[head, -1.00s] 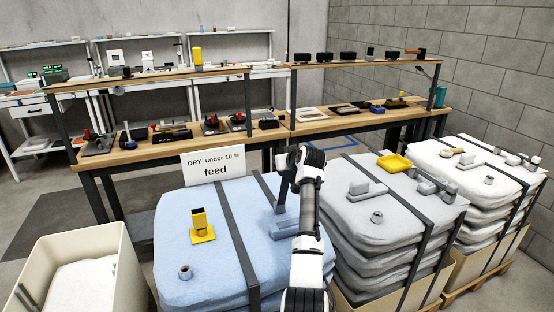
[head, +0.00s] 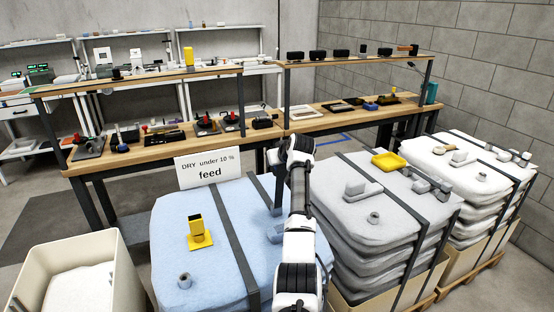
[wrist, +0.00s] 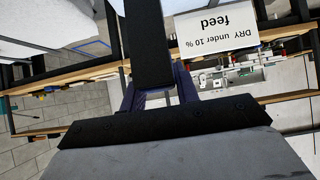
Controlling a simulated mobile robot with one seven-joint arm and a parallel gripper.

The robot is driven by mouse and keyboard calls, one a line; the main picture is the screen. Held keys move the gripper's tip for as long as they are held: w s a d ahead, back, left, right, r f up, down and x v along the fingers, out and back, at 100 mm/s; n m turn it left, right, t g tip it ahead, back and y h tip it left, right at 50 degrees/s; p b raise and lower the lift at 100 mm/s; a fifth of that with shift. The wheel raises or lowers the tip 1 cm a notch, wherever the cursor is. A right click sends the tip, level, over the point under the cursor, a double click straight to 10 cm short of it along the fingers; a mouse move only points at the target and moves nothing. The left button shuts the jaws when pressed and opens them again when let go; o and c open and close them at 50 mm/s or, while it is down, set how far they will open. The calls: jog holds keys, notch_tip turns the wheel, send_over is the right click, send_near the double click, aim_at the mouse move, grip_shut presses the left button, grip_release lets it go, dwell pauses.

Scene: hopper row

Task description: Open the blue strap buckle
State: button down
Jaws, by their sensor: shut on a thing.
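The blue strap buckle (head: 275,233) sits at the right side of the blue sack (head: 178,262). Its body is blue, and a dark upright lever (head: 278,198) shows above it. My gripper (head: 277,170) is at the upper part of this lever, and my arm covers the area to the right of the buckle. In the wrist view, a broad dark bar (wrist: 149,45), which looks like the lever, runs down between the two fingers of my gripper (wrist: 157,97). The gripper is shut on it. The fingertips' exact contact is hard to see in the head view.
A yellow fitting (head: 199,234) and a small grey ring (head: 185,281) are on the blue sack, left of the dark strap (head: 230,235). A feed sign (head: 208,170) stands behind. Grey sacks (head: 350,235) are close on the right. A cream bin (head: 122,270) is at left.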

jog(key=c, duration=1.4)
grip_release()
jog(key=shift+s+a+f, duration=0.1)
jog(key=shift+f, duration=0.7)
jog(key=o, duration=0.4)
jog(key=shift+w, duration=0.2)
jog(key=shift+c, duration=0.2)
jog(key=shift+s+r, duration=0.1)
jog(key=shift+r, duration=0.2)
jog(key=b+v, duration=0.4)
jog(key=v, duration=0.9)
jog(key=shift+s+r+b, duration=0.25)
jog(key=shift+r+b, duration=0.05)
